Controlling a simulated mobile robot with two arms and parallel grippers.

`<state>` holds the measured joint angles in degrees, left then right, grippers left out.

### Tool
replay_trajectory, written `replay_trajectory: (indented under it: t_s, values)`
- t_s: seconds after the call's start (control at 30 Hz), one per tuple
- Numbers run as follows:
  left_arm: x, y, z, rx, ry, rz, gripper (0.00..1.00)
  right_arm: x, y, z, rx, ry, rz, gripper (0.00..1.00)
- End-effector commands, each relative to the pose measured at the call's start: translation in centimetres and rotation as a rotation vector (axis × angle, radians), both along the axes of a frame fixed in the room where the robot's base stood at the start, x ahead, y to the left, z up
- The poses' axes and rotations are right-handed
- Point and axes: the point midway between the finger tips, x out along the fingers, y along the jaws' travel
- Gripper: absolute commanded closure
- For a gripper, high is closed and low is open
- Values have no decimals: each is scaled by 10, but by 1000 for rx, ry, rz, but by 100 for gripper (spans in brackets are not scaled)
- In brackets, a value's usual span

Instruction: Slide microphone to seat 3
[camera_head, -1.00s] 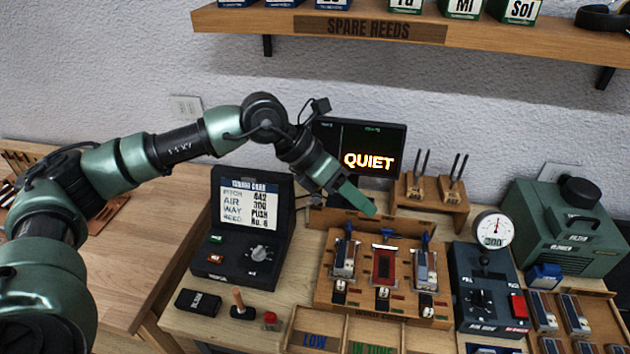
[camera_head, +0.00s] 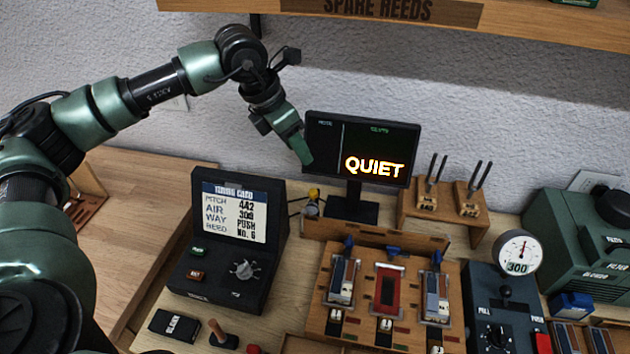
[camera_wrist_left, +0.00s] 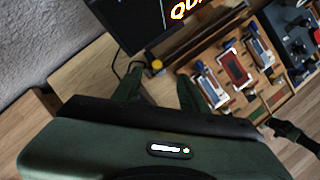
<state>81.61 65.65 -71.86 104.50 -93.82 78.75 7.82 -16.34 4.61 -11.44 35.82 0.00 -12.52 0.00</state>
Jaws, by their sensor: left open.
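A small yellow-topped thing (camera_head: 313,195), which looks like the microphone, stands left of the monitor's foot, at the left end of a low wooden rail (camera_head: 350,229). In the left wrist view its yellow ball (camera_wrist_left: 157,64) shows beyond and between my finger tips. My left gripper (camera_head: 302,152) is open and empty, above the yellow-topped thing, in front of the monitor's left edge. Its two fingers (camera_wrist_left: 158,88) are spread in the wrist view. I cannot read any seat numbers. A dark part (camera_wrist_left: 292,135) at the wrist view's right may be my right gripper; its jaws are unclear.
The monitor (camera_head: 360,150) reading QUIET stands behind the rail. A black tuning-card box (camera_head: 225,265) is at left, a wooden reed block (camera_head: 372,325) in front, a fork stand (camera_head: 447,205) at right. A dial gauge (camera_head: 517,253) stands farther right.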

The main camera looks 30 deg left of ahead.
Motion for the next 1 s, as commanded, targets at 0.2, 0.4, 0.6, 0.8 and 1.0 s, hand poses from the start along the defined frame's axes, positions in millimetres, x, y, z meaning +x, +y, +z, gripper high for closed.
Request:
replay_trajectory:
  t_s: [0.2,0.4,0.6,0.8,1.0]
  values:
    - [0,0,-34,-1,0,0,57,-14,0,-34,-1,18,0,60]
    - [0,-1,-58,0,0,-1,57,-27,-1,-59,-2,37,0,60]
    - [0,-1,-74,-1,-1,-1,57,-21,-1,-75,-2,29,0,60]
    - [5,-4,-89,0,4,-1,57,-14,0,-67,-1,18,0,60]
    - [16,-11,-119,-1,4,0,57,-14,0,-57,0,18,0,60]
